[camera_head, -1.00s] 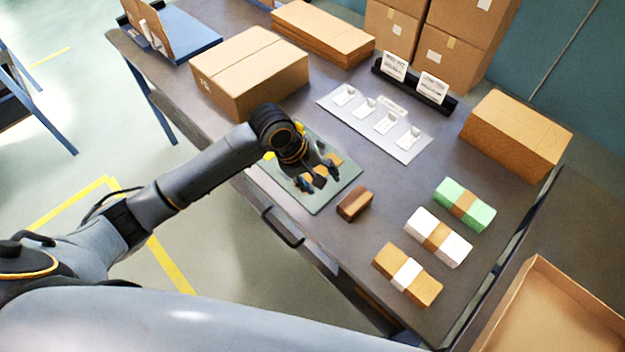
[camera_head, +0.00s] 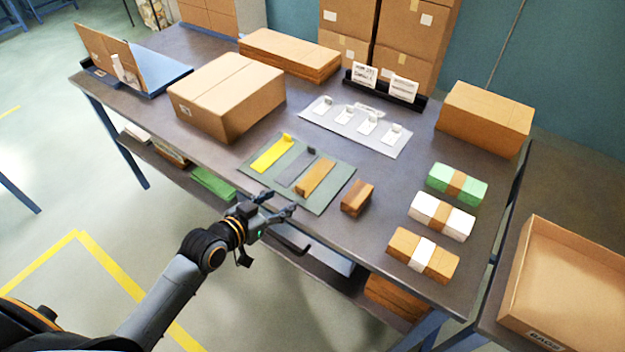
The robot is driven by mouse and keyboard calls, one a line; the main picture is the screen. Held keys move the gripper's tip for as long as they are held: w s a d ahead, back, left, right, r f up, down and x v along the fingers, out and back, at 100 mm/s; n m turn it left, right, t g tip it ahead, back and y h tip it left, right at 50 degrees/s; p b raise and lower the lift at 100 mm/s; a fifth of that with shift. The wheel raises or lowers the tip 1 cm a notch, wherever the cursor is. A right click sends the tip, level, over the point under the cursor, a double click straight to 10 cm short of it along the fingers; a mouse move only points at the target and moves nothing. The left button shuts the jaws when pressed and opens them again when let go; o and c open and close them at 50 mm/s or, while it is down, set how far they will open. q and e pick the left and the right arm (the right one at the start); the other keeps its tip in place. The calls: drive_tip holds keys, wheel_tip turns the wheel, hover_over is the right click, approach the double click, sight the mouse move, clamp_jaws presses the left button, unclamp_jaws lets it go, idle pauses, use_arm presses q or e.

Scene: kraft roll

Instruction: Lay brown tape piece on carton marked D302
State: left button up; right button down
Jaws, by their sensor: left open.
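The brown tape piece (camera_head: 316,177) lies on the green mat (camera_head: 323,203) near the front edge of the table, beside a grey strip (camera_head: 297,168) and a yellow strip (camera_head: 271,154). My left gripper (camera_head: 280,203) is open and empty, in front of the mat by the table's front edge, apart from the tape. A large closed carton (camera_head: 229,90) stands behind the mat to the left. A small mark on its side is too small to read, so I cannot tell whether it says D302. My right gripper is not in view.
A brown block (camera_head: 357,198) sits right of the mat. Banded green (camera_head: 441,180), white (camera_head: 427,208) and brown bundles (camera_head: 406,246) lie at the right. A grey strip with white labels (camera_head: 345,125) lies behind. Another carton (camera_head: 485,117) stands at back right.

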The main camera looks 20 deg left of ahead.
sight(297, 197)
use_arm(q)
drive_tip(key=x, duration=0.8)
drive_tip(key=shift+w, duration=0.15)
drive_tip(key=c, duration=0.9)
drive_tip(key=shift+r, duration=0.1)
drive_tip(key=shift+r, duration=0.25)
wheel_tip(297, 197, up, 3)
drive_tip(key=shift+d+f, duration=0.1)
drive_tip(key=s+d+r, duration=0.7)
drive_tip(key=s+r, duration=0.2)
drive_tip(key=s, duration=0.2)
drive_tip(key=a+r+n+y, duration=0.1)
drive_tip(key=a+r, duration=0.1)
drive_tip(key=s+a+r+n+y, duration=0.1)
drive_tip(key=a+r+y, duration=0.1)
drive_tip(key=a, duration=0.1)
drive_tip(key=a+r+n+t+y, duration=0.1)
drive_tip(key=a+r+n, duration=0.1)
drive_tip(key=a+r, duration=0.1)
drive_tip(key=shift+s+a+y, duration=0.1)
drive_tip(key=shift+s+y, duration=0.15)
drive_tip(key=shift+y, duration=0.05)
